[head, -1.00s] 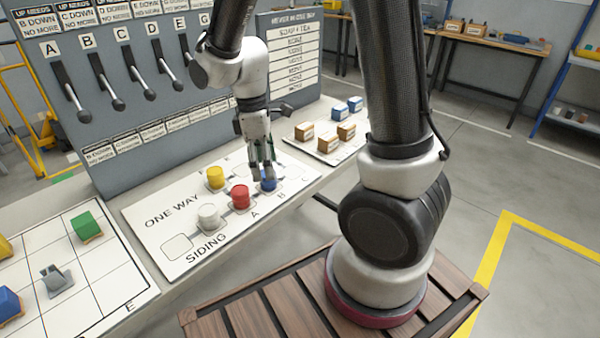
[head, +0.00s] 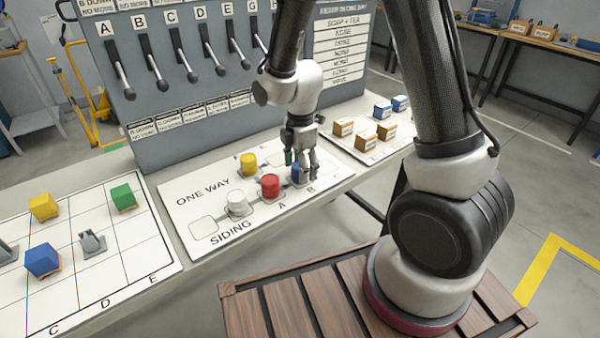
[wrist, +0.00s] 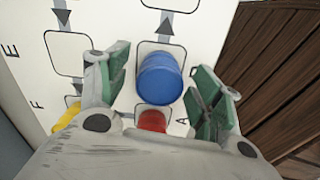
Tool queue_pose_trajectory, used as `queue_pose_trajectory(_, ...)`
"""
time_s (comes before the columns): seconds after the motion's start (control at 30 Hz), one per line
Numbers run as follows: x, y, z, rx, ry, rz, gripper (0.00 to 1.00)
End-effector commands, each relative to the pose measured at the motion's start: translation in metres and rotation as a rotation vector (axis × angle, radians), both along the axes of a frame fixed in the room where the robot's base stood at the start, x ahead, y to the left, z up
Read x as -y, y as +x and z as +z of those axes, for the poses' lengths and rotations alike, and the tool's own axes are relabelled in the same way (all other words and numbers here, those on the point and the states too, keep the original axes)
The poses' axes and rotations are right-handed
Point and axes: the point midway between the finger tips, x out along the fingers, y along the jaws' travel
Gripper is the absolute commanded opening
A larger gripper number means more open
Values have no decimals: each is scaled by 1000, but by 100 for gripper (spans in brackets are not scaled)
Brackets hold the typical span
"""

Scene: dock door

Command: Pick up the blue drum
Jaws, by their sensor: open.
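The blue drum (head: 296,174) stands upright on the white siding board (head: 203,228), partly hidden behind my gripper in the head view. My gripper (head: 301,168) is low over the board at the drum. In the wrist view, my gripper (wrist: 162,85) is open, with one green-padded finger on each side of the blue drum (wrist: 160,78). Gaps show between both fingers and the drum, so it is not gripped.
A red drum (head: 270,186) stands close beside the blue one. A yellow drum (head: 248,164) and a white drum (head: 237,203) are on the same board. The lever panel (head: 200,90) rises behind. Small brown boxes (head: 365,140) sit to the right.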

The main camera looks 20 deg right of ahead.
Motion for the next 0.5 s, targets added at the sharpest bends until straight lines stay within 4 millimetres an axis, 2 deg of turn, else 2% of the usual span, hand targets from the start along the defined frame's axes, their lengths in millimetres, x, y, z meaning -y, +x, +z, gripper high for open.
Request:
queue_pose_trajectory(0.1,0,0,-9,0,0,0,66)
queue_pose_trajectory(0.33,0,0,-10,1,1,-1,64)
queue_pose_trajectory(0.5,0,0,-10,1,1,-1,33)
